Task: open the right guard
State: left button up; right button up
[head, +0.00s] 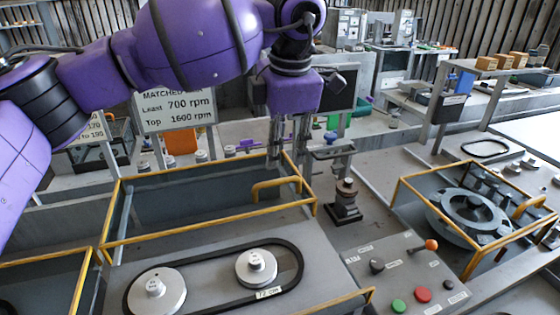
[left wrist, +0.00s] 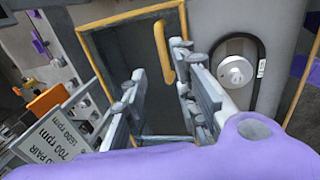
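A yellow-edged grey guard (head: 190,235) with a yellow handle (head: 275,186) is in the middle of the head view, behind a belt on two pulleys. It also shows in the left wrist view (left wrist: 105,62), with its handle (left wrist: 163,55). Part of another yellow-edged guard (head: 45,257) is at the lower left. I cannot tell from labels which is the right guard. My left gripper (head: 288,150) points down above the handle's far end. Its fingers (left wrist: 158,75) are apart with nothing between them; the handle lies beyond the tips. My right gripper is not in view.
Two pale pulleys (head: 157,292) (head: 256,267) sit inside a dark belt. A control panel (head: 405,270) with red and green buttons is to the right. A yellow-framed housing (head: 470,212) stands farther right. A dark post (head: 345,205) and a speed sign (head: 174,106) are nearby.

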aim_at(280, 180)
pick_arm(q)
jog(key=f, duration=0.6)
jog(key=shift+w+a, duration=0.2)
jog(key=shift+w, duration=0.15)
jog(key=shift+f, duration=0.4)
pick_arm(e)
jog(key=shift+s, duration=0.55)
pick_arm(q)
jog(key=shift+w, duration=0.1)
grip_shut()
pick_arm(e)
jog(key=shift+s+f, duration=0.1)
